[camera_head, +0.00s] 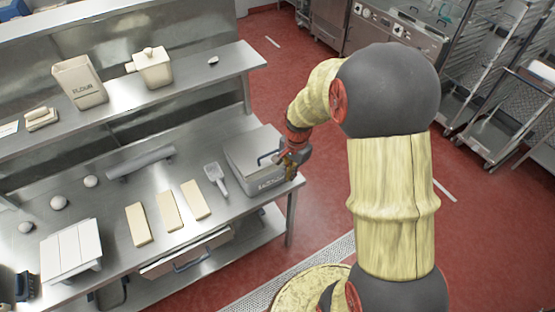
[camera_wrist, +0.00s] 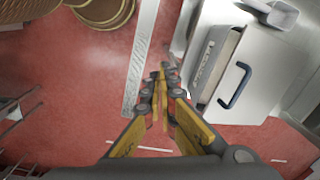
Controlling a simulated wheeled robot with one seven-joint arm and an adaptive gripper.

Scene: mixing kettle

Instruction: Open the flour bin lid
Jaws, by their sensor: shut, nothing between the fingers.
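The flour bin appears to be the grey metal box (camera_head: 243,170) at the right end of the worktop; the lettering on its front is too small to read. Its flat lid (camera_wrist: 270,65) lies closed, with a dark blue bar handle (camera_wrist: 235,86) standing up from it. My gripper (camera_head: 287,163) is at the bin's right front side in the head view, partly hiding that corner. In the wrist view my gripper (camera_wrist: 163,72) has its fingertips together and empty. They are left of the bin's front edge, apart from the handle.
The steel worktop (camera_head: 118,185) also holds a scoop (camera_head: 216,179), dough slabs (camera_head: 168,212) and a white box (camera_head: 70,250). Red floor (camera_head: 300,215) lies open beside the worktop's right end.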

